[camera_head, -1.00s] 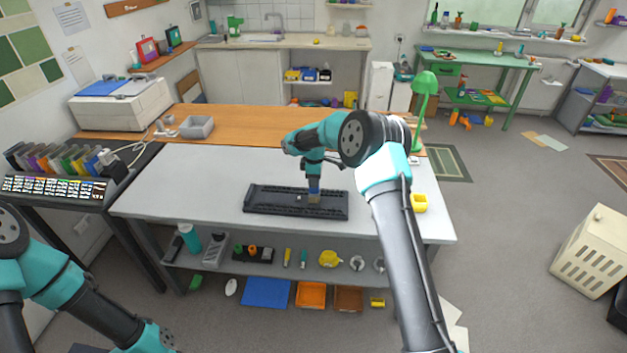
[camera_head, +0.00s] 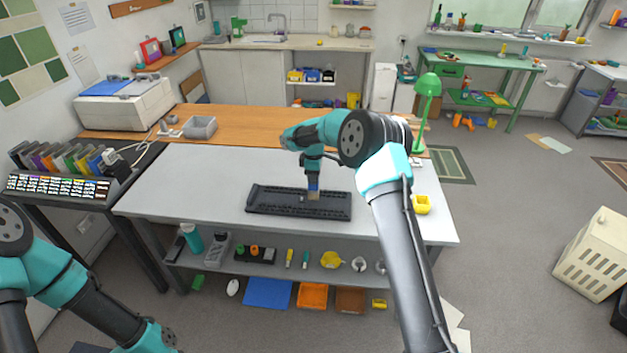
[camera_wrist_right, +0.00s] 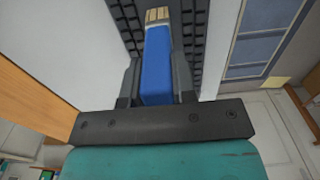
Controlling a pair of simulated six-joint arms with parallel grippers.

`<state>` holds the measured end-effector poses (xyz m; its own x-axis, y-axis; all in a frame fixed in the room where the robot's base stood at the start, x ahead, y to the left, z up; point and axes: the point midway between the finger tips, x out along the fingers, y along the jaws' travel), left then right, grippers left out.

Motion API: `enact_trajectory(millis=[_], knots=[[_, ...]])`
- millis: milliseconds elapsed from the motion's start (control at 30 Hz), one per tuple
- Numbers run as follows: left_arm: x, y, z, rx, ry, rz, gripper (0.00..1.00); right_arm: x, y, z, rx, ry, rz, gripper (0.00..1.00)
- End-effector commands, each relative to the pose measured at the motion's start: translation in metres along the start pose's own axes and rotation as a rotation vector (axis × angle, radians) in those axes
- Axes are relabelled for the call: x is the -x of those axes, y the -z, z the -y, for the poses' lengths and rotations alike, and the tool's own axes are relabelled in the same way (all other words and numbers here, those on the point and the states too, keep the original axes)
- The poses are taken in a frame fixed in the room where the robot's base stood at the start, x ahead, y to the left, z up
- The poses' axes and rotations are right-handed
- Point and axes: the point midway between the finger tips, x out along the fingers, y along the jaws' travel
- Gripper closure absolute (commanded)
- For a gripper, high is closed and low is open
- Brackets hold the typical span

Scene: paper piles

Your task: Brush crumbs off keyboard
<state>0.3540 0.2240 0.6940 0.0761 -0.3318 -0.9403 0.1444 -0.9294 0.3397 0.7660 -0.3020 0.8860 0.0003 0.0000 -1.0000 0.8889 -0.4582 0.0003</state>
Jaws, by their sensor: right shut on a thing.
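The black keyboard (camera_head: 275,201) lies flat on the white tabletop, near its front edge. My right gripper (camera_head: 313,178) is above the keyboard's right half, pointing down, shut on a brush with a blue handle. In the right wrist view the brush (camera_wrist_right: 157,60) sits between the two dark fingers (camera_wrist_right: 157,85), its pale bristle end over the keyboard (camera_wrist_right: 190,25). The bristles appear to be at the keys; whether they touch is hard to tell. Crumbs are too small to make out for certain. My left arm is at the lower left, its gripper outside the view.
The white tabletop (camera_head: 190,175) is clear left of the keyboard. A grey tray (camera_head: 199,127) stands at the back left on the wooden surface. A yellow container (camera_head: 421,204) and a green lamp (camera_head: 428,88) are at the right side. A shelf below holds bottles and tools.

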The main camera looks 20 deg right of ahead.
Motion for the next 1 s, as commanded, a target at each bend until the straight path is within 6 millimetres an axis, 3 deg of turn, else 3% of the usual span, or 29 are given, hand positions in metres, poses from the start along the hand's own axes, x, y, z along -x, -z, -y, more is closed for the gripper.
enact_trajectory(millis=[600,1000], knots=[[0.000,0.000,0.000,0.000,0.000,0.000,0.47,0.048,0.000,0.000,0.000,-0.001,0.000,0.99],[0.000,0.000,0.000,0.000,0.000,0.000,0.47,0.051,0.000,0.000,0.000,0.000,0.000,0.99]])
